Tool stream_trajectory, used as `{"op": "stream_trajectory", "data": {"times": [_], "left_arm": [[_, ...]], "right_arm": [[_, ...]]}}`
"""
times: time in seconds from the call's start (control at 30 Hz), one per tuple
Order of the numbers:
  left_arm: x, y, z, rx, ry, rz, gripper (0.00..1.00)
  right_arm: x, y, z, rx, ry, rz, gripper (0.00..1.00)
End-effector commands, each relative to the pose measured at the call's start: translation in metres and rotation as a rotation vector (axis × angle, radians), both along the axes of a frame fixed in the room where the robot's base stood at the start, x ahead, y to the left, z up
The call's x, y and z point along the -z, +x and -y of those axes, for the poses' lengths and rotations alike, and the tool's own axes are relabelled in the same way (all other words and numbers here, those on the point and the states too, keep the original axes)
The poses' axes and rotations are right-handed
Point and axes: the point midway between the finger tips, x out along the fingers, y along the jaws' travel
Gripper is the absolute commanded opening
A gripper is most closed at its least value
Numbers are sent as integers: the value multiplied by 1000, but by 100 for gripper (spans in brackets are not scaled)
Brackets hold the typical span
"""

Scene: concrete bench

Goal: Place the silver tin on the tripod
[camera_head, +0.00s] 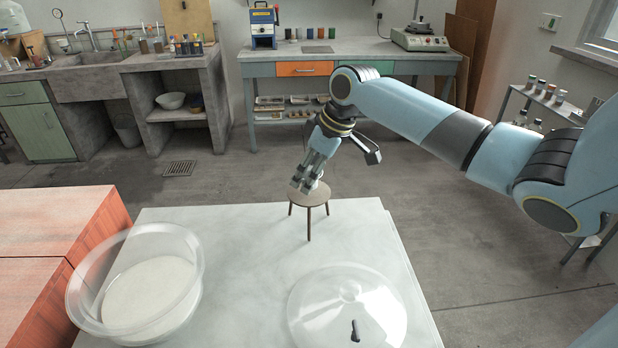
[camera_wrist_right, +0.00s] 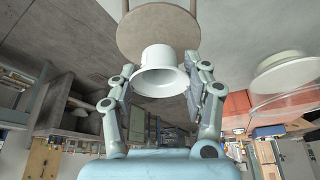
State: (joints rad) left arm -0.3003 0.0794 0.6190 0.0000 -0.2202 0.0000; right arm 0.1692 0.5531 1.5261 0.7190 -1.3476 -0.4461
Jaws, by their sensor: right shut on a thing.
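The tripod (camera_head: 309,199) is a small round brown top on three legs, standing on the pale bench slab. Its top (camera_wrist_right: 150,22) also shows in the right wrist view. The silver tin (camera_wrist_right: 158,80) looks pale and whitish, with a wide rim facing the wrist camera. My right gripper (camera_head: 306,182) is over the tripod top and shut on the tin, with a finger on each side. In the head view the fingers hide most of the tin. I cannot tell whether the tin touches the tripod top. My left gripper is not in view.
A clear bowl (camera_head: 188,290) with a whitish bottom stands at the slab's left. A clear domed lid (camera_head: 320,300) with a dark handle lies at the front right. The slab between them is bare. An orange-red block (camera_head: 50,215) borders the slab's left side.

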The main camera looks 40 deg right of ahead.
Motion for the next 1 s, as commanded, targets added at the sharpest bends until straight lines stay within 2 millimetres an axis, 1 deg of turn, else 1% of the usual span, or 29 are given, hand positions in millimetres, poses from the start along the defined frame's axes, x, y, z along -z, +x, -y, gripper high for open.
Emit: {"op": "stream_trajectory", "data": {"times": [0.03, 0.13, 0.47, 0.5, 0.67, 0.7, 0.9, 1.0], "left_arm": [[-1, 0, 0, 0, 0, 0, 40], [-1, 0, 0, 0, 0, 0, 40], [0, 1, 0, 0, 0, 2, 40], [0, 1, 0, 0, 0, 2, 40], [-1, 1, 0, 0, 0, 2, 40], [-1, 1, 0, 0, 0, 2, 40], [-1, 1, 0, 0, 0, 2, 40], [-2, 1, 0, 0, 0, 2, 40]], "right_arm": [[7, 0, -1, 1, 3, 0, 35], [14, 0, 0, 1, 1, 2, 35], [18, 0, 0, 0, 1, 2, 35], [18, 0, 0, 0, 1, 2, 50], [18, 0, 0, 0, 1, 2, 71], [18, 0, 0, 0, 1, 2, 72], [17, 0, 0, 0, 0, 2, 72], [14, 0, 0, 0, 0, 2, 72]]}}
